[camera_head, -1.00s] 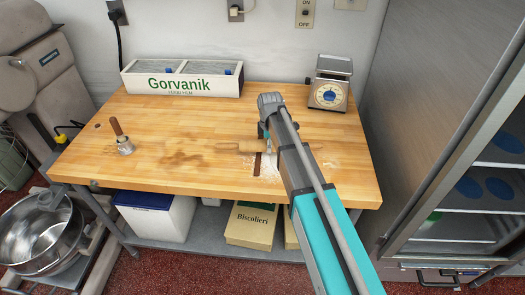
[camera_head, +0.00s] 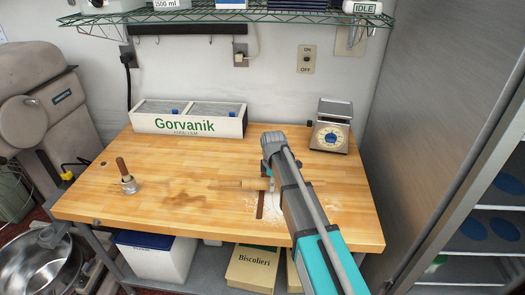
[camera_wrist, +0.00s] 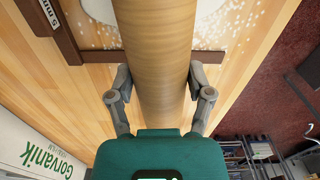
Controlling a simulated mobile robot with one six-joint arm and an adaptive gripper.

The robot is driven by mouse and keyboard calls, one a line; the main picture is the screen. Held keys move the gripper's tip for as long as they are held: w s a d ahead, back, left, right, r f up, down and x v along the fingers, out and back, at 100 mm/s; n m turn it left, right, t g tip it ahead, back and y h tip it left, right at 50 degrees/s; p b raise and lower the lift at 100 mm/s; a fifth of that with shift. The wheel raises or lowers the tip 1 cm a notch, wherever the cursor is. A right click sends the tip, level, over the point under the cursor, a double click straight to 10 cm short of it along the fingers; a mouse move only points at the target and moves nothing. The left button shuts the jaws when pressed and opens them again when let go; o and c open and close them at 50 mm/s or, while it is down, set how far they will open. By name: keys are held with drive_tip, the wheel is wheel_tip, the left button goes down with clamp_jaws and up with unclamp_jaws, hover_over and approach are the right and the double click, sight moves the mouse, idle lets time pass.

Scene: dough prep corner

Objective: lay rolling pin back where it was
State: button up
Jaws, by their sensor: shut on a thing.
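The wooden rolling pin (camera_head: 250,184) lies level, left to right, over the front middle of the wooden worktop in the head view; my arm covers part of its right side. My gripper (camera_head: 269,180) is over the pin. In the wrist view, the two fingers (camera_wrist: 158,90) are shut on either side of the pin's barrel (camera_wrist: 160,45). Whether the pin touches the worktop or hangs just above it I cannot tell. A dark strip (camera_head: 260,206) lies by the pin; the wrist view shows it marked "5 mm" (camera_wrist: 50,12). White flour (camera_head: 275,208) is scattered beside it.
The Gorvanik box (camera_head: 187,123) stands at the back left of the worktop (camera_head: 110,195), and a scale (camera_head: 330,135) at the back right. A wooden-handled tool (camera_head: 127,182) stands at the left. A steel fridge is to the right.

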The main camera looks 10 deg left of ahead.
drive_tip(key=w+d+r+m+p, duration=0.2)
drive_tip(key=w+d+m, duration=0.1)
drive_tip(key=d, duration=0.3)
drive_tip(key=shift+w+r+t, duration=0.3)
drive_tip(key=shift+s, duration=0.1)
